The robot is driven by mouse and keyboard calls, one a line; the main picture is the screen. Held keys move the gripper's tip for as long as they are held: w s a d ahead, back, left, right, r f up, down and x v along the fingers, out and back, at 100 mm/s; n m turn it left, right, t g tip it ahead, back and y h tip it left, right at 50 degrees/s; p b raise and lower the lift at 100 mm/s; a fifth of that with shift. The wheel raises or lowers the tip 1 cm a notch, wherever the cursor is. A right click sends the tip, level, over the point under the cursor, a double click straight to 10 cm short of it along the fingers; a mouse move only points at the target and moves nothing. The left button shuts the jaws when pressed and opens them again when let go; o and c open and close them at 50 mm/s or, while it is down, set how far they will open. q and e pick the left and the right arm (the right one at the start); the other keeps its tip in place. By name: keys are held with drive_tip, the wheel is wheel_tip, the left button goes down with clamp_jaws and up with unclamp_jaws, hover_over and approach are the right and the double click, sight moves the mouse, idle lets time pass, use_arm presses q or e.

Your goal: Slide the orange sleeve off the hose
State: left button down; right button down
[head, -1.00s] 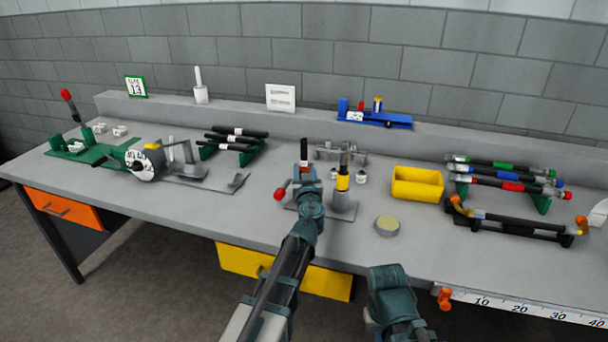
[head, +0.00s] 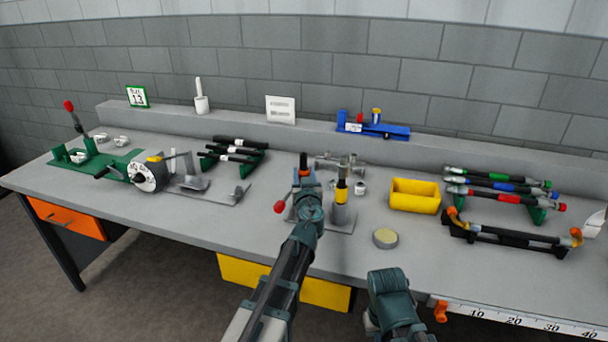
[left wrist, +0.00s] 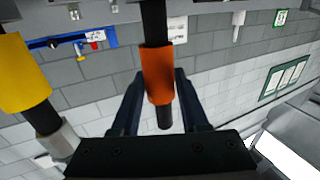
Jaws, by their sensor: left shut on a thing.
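The orange sleeve (left wrist: 158,75) is around a black hose (left wrist: 154,24), and the hose's free end sticks out past it in the left wrist view. My left gripper (left wrist: 160,78) has a finger on each side of the sleeve and is shut on it. In the head view my left gripper (head: 304,178) is over the middle of the bench. A bit of orange sleeve (head: 304,172) shows there, with the upright black hose end (head: 303,160) above it. The hose's lower part is hidden behind my gripper and arm.
Close to the right stands a post with a yellow band (head: 341,195); its yellow band (left wrist: 22,75) is near in the wrist view. A red-knobbed lever (head: 279,207) is at the left. A yellow bin (head: 415,195) and round tin (head: 385,238) lie to the right.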

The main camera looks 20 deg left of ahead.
sight(304, 165)
use_arm(q)
wheel_tip(304, 165, up, 7)
drive_tip(key=p, duration=0.5)
drive_tip(key=shift+f, duration=0.2)
drive_tip(key=shift+r+p, duration=3.25)
drive_tip(key=shift+p, duration=0.2)
